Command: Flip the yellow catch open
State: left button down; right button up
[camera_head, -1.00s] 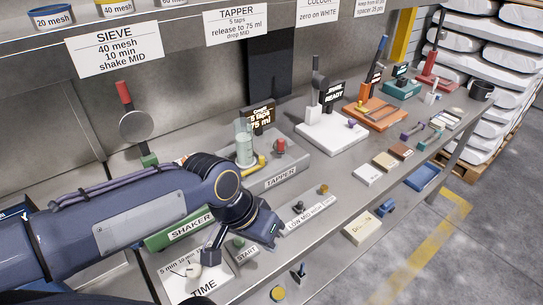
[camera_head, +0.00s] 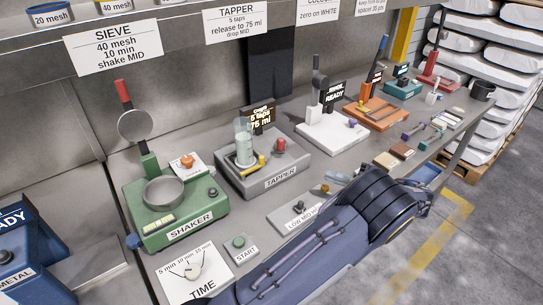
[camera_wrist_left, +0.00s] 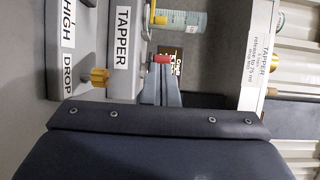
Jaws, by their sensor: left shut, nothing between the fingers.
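The yellow catch (camera_head: 261,163) is on the grey tapper (camera_head: 290,157), at the foot of the clear cylinder (camera_head: 243,143). In the left wrist view the catch (camera_wrist_left: 159,19) shows at the top edge beside the cylinder. A red knob (camera_wrist_left: 162,59) lies between the catch and my left fingertips in that picture. My left gripper (camera_head: 330,177) is shut and empty, right of the tapper, partly hidden behind my arm. Its fingers (camera_wrist_left: 160,78) point toward the tapper in the left wrist view. I cannot tell the gap to the knob. My right gripper is not in view.
The green shaker (camera_head: 180,213) stands left of the tapper. The low-mid-high plate with a brass knob (camera_head: 325,188) is in front, partly behind my arm. A white station (camera_head: 333,132) stands to the right. Small blocks (camera_head: 400,151) lie farther along the bench.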

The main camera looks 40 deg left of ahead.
pick_arm(q)
jog(key=shift+w+d, duration=0.15)
jog(key=shift+d, duration=0.25)
jog(key=s+a+p, duration=0.1)
jog(key=a, duration=0.5)
jog(key=s+a+p, duration=0.1)
jog(key=a, duration=0.6)
jog(key=s+a+p, duration=0.1)
jog(key=a+p, duration=0.1)
jog(key=a, duration=0.5)
jog(key=shift+s, duration=0.15)
jog(key=shift+d, duration=0.1)
